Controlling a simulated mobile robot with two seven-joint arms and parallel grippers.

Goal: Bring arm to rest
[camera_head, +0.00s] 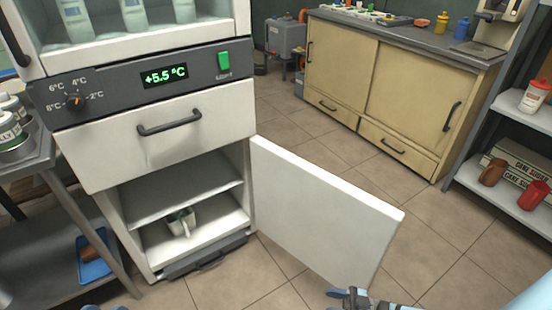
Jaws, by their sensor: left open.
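A light-coloured mug (181,222) stands on the compartment's bottom shelf.
The open door juts into the tiled floor (375,180). A metal cart (60,235) with a blue tray (94,258) stands at left. A beige sideboard (385,90) stands at the back, and a shelf (505,195) with mugs and boxes at right. The middle floor is clear.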

